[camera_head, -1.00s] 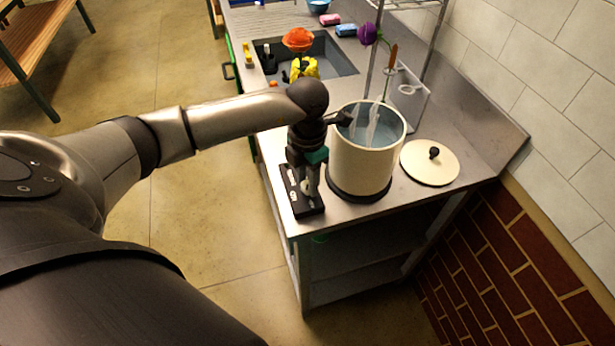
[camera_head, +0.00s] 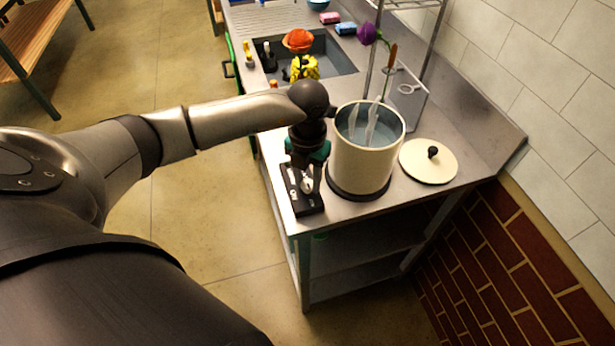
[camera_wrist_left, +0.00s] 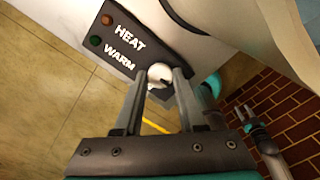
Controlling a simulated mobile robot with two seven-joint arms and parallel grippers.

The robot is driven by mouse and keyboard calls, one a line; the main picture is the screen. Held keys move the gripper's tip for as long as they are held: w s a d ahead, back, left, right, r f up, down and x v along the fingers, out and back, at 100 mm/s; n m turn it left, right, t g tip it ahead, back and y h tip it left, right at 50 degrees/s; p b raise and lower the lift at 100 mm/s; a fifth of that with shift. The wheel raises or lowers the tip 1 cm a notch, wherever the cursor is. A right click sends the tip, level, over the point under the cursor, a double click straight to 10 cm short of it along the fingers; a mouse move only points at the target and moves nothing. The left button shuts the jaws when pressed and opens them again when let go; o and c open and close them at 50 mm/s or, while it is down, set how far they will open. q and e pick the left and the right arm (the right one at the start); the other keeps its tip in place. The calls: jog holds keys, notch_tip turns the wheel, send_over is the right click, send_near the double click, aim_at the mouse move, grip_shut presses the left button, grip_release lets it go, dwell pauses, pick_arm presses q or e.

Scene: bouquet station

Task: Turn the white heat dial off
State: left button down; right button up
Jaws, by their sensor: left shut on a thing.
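The white heat dial (camera_wrist_left: 160,73) sits on a black control panel (camera_wrist_left: 138,38) marked HEAT and WARM, with a red and a green spot beside the words. In the head view the dial (camera_head: 307,185) shows partly behind the fingers, on the panel (camera_head: 304,206) at the front of the pot. My left gripper (camera_head: 308,184) points down at the panel. In the left wrist view its two fingers (camera_wrist_left: 160,80) stand on either side of the dial, shut on it. What seems to be my right gripper (camera_wrist_left: 244,112) is small at the right, its fingers apart.
A cream pot (camera_head: 362,155) with water stands close beside my left gripper. Its lid (camera_head: 429,162) lies to the right on the counter. Behind are a sink (camera_head: 340,66) with orange and yellow flowers, a purple flower (camera_head: 367,34) and a clear container (camera_head: 407,95).

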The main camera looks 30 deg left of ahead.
aim_at(307, 183)
pick_arm(q)
jog(key=c, duration=0.5)
grip_release()
notch_tip(307, 183, up, 15)
jog(key=shift+r, duration=0.2)
dwell(0.5)
